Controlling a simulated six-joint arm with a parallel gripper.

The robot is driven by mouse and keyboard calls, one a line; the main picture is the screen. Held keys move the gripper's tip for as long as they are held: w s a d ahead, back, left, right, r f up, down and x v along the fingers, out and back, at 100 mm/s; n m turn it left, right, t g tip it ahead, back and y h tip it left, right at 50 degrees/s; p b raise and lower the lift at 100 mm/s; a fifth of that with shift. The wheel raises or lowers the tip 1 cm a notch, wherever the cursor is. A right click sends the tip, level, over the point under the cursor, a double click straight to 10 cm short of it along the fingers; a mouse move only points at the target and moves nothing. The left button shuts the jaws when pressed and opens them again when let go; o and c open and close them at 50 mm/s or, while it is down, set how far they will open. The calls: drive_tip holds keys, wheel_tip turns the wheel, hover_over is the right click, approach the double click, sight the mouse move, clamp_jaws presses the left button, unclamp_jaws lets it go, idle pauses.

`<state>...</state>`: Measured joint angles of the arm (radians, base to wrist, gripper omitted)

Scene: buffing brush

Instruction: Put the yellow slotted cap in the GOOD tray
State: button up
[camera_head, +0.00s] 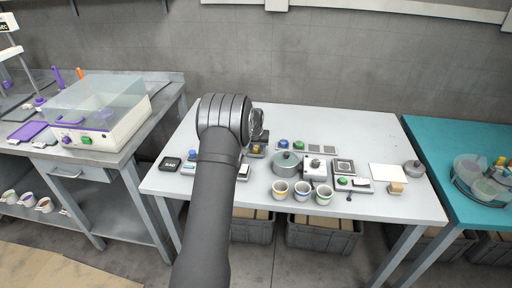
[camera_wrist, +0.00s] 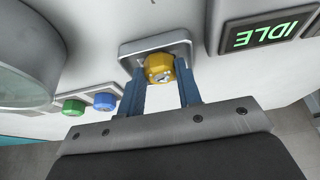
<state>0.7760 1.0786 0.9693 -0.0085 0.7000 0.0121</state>
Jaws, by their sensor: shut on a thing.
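The yellow slotted cap (camera_wrist: 159,69) is between the two blue fingers of my gripper (camera_wrist: 162,82) in the wrist view, and the gripper is shut on it. The slotted face is toward the camera. The cap is at a shallow grey square tray (camera_wrist: 127,50); I cannot tell if it touches the tray or is just above it. In the head view my arm hides most of the gripper, and a bit of yellow cap (camera_head: 256,149) shows just right of the arm. No GOOD label can be read in either view.
An IDLE display (camera_wrist: 260,36) is at the right of the wrist view. In the head view, a round grey pot (camera_head: 287,165) and several cups (camera_head: 301,190) stand right of my arm.

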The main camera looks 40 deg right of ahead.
sight(256, 149)
drive_tip(key=shift+f, duration=0.1)
drive_tip(key=o, duration=0.7)
drive_tip(key=v, duration=1.2)
drive_tip(key=x, duration=1.2)
drive_tip(key=shift+f, duration=0.15)
wheel_tip(256, 149, up, 3)
drive_tip(key=shift+r, duration=0.6)
